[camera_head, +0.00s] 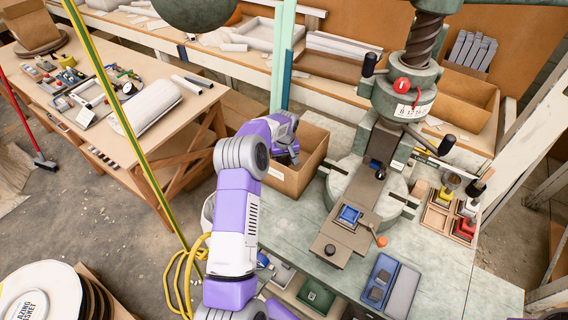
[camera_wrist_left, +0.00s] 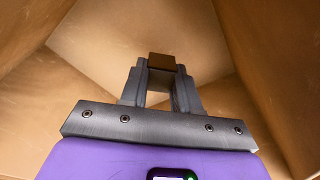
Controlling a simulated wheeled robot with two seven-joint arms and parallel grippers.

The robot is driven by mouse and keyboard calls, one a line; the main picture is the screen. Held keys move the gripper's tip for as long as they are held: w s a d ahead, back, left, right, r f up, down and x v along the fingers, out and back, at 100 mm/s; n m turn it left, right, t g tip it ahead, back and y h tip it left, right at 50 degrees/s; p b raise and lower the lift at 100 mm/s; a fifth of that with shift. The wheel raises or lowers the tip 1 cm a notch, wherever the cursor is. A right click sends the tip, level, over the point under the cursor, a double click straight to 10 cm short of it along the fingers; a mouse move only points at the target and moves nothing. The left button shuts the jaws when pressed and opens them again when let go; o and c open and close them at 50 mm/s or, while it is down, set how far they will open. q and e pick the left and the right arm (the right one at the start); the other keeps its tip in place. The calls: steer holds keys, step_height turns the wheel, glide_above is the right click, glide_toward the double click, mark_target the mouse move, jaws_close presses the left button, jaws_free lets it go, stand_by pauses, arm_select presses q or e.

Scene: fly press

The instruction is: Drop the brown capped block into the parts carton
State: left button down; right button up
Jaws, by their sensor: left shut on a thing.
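The parts carton (camera_head: 288,181) is an open cardboard box on the bench, left of the fly press. My left gripper (camera_head: 292,158) reaches over its rim with the fingers pointing down into it. In the left wrist view my left gripper (camera_wrist_left: 162,84) is shut on the brown capped block (camera_wrist_left: 162,61), whose brown top shows between the fingertips. The carton's brown walls (camera_wrist_left: 282,45) surround it in that view, and the block looks to be above the carton floor. The block is hidden in the head view. My right gripper is not in view.
The green fly press (camera_head: 407,98) stands right of the carton, with a blue piece (camera_head: 349,215) on its slide. A wooden tray of small parts (camera_head: 437,216) and an open blue case (camera_head: 390,284) lie on the bench. A green-blue post (camera_head: 283,60) rises behind the carton.

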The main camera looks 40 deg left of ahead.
mark_target(284, 162)
arm_select(q)
step_height(284, 162, down, 2)
steer(key=shift+r, duration=0.1)
steer(key=shift+f+b, duration=0.5)
steer(key=shift+f, duration=0.15)
steer(key=c, duration=0.8)
jaws_free()
steer(key=shift+r, duration=0.1)
steer(key=shift+r, duration=0.2)
steer(key=r, duration=0.4)
steer(key=r+p, duration=0.1)
steer(key=r, duration=0.3)
steer(key=s+d+r+p, duration=0.1)
steer(key=r, duration=0.3)
steer(key=shift+d+r, duration=0.1)
steer(key=shift+r, duration=0.2)
